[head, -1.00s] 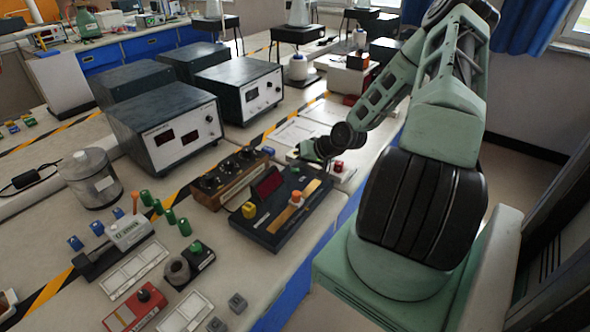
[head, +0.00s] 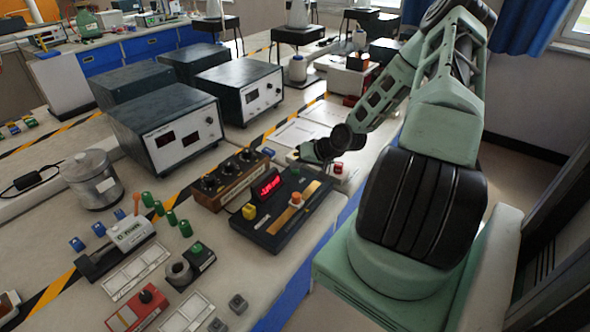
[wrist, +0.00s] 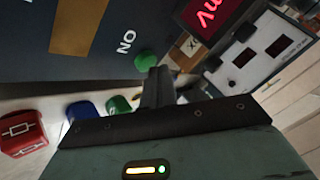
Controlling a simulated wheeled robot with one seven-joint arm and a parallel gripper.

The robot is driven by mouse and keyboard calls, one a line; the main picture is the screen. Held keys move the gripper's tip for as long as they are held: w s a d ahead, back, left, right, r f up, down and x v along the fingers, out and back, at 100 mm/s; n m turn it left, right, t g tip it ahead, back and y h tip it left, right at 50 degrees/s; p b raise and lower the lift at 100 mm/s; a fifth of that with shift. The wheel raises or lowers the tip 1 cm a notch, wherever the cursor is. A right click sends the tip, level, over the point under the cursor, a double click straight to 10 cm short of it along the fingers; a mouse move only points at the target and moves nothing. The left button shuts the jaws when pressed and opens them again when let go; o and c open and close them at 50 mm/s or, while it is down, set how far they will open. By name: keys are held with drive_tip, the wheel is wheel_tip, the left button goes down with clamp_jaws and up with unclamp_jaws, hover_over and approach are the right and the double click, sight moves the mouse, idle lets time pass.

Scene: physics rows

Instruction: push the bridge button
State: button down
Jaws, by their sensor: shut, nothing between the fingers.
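The bridge unit is a dark flat box (head: 262,236) on the bench, with a wooden strip, an orange knob (head: 296,199), a yellow block (head: 249,211) and a lit red display (head: 267,185). In the wrist view a round green button (wrist: 145,62) sits on the dark panel beside the letters "ON", and the display (wrist: 208,14) shows "mV" in red. My gripper (wrist: 158,74) is shut and empty, its fingertips right at the green button's edge; I cannot tell whether they touch it. In the head view my gripper (head: 301,157) is at the box's far end.
A wooden box with dark knobs (head: 231,178) stands left of the bridge unit. Grey instruments (head: 167,127) stand behind it. A red component block (wrist: 22,133) and blue and green pieces lie close to my gripper in the wrist view. Papers lie flat beyond.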

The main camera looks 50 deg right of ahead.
sight(298, 172)
wheel_tip(298, 172, up, 6)
drive_tip(key=p, duration=0.5)
drive_tip(key=shift+r+p, duration=0.1)
drive_tip(key=shift+p, duration=0.25)
